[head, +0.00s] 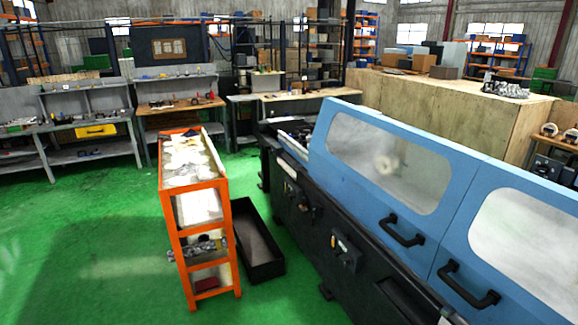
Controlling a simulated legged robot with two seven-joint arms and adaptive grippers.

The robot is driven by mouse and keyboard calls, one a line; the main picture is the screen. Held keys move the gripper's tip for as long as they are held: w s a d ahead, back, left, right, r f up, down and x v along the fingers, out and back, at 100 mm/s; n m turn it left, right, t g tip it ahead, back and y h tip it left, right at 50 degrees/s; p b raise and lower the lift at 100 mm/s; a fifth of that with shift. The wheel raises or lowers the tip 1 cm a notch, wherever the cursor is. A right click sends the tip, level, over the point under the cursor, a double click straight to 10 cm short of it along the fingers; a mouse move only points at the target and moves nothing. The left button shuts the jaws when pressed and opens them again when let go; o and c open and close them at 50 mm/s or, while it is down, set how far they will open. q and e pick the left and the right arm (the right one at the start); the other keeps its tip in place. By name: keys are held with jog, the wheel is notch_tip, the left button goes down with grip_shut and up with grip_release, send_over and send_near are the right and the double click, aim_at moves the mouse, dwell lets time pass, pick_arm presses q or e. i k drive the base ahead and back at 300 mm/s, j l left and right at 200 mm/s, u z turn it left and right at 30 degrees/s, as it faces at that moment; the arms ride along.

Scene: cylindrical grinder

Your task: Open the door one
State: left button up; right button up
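The cylindrical grinder stands on the right with a dark base (292,205). It has two blue doors side by side, separated by a thin vertical seam, and both appear shut. The left door (428,205) has a cloudy window (385,163) and a black bar handle (402,231) near its lower right corner. The right door (500,257) has a window (530,245) and a black handle (468,284) near its lower left; its right part is cut off by the frame. The picture does not show which door is door one. Neither of my grippers is in view.
An orange shelf cart (222,240) with items on it stands left of the grinder. A black open bin (262,270) lies on the floor between them. Workbenches (95,140) line the back. Green floor (90,250) is open at left.

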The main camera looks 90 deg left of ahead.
aim_at(370, 167)
jog(key=u, duration=2.35)
